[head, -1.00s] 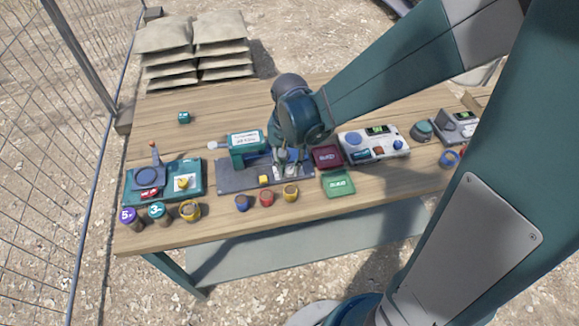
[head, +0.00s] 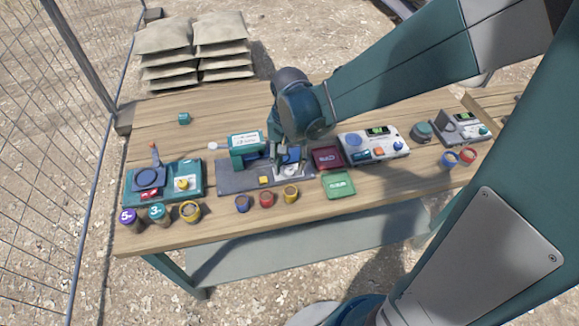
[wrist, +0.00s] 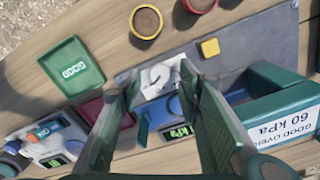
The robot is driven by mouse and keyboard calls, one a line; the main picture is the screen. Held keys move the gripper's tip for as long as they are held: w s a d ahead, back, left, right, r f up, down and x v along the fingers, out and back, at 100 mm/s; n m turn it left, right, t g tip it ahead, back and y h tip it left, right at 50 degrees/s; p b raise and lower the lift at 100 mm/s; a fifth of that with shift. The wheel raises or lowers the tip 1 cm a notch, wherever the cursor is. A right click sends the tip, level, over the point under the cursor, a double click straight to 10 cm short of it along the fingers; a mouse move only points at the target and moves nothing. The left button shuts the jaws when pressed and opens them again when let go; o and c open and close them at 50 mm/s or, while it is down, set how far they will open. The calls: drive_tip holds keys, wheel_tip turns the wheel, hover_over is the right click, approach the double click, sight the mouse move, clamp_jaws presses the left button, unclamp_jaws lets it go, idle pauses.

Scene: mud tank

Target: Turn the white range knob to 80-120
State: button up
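The white range knob (wrist: 158,76) sits on the grey plate of the tester, between my gripper's fingers in the wrist view. It also shows below the fingers in the head view (head: 290,171). I cannot read the range marks around it. My gripper (wrist: 157,82) is open, one finger on each side of the knob with a visible gap. It also shows above the plate in the head view (head: 289,156). The green unit (wrist: 280,110) carries a label reading 60 kPa.
A yellow block (wrist: 210,47) is on the plate. Yellow, red and blue-rimmed cups stand along the front edge. A green GOOD tray (head: 338,184) and a dark red tray (head: 327,158) lie to the right, beside a white panel (head: 375,145). The back of the table is mostly clear.

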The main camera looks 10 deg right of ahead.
sight(290, 171)
wheel_tip(290, 171, up, 10)
idle(0.7)
drive_tip(key=shift+r, duration=0.1)
idle(0.4)
drive_tip(key=s+d+r+n+t, duration=0.5)
drive_tip(key=s+d+r+t, duration=0.2)
drive_tip(key=s, duration=0.4)
drive_tip(key=shift+d+r, duration=0.45)
drive_tip(key=shift+d, duration=0.3)
drive_tip(key=shift+s, duration=0.1)
idle(0.4)
